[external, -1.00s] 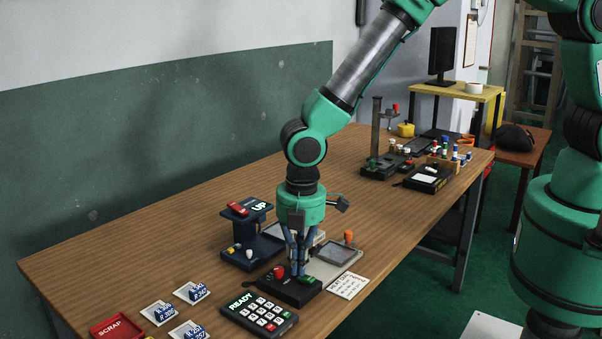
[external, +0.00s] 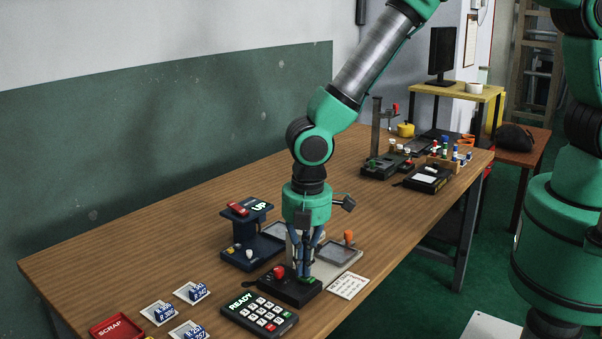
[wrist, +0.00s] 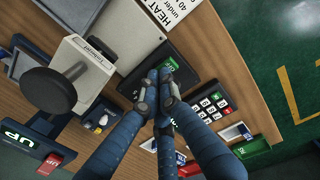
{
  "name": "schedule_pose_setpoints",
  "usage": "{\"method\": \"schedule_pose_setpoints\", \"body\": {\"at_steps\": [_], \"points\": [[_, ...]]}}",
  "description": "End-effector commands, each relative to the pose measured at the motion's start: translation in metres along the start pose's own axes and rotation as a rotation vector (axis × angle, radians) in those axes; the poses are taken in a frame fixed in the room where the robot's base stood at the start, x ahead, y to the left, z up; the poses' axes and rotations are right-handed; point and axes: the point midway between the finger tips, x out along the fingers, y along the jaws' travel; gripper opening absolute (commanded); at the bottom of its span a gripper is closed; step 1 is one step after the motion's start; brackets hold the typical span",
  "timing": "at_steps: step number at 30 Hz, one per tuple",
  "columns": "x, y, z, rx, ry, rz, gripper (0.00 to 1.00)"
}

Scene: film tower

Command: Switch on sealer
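A black control box (external: 290,293) with a red knob (external: 279,271) and a green switch (external: 308,280) sits near the table's front edge. The green switch also shows in the wrist view (wrist: 171,64), just beyond my fingertips. My gripper (external: 302,273) points down over the box, between the red knob and the green switch. In the wrist view its fingertips (wrist: 158,90) are together, with nothing seen between them. They cover part of the box, and the red knob is hidden there. I cannot tell whether they touch the switch.
Behind the box are a pale unit with dark plates (external: 340,252) and an orange knob (external: 349,237), and a dark blue stand (external: 250,250) with an "UP" display. A keypad (external: 259,315) reading "READY" is at front left, a printed card (external: 347,286) at right.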

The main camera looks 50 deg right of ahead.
Motion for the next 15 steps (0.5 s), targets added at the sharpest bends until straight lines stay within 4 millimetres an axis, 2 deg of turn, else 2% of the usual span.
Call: {"method": "schedule_pose_setpoints", "body": {"at_steps": [8, 15], "points": [[-0.016, 0.003, 0.0, 0.0, 0.001, 0.001, 0.0], [-0.047, 0.009, 0.0, 0.001, 0.002, 0.002, 0.0]]}}
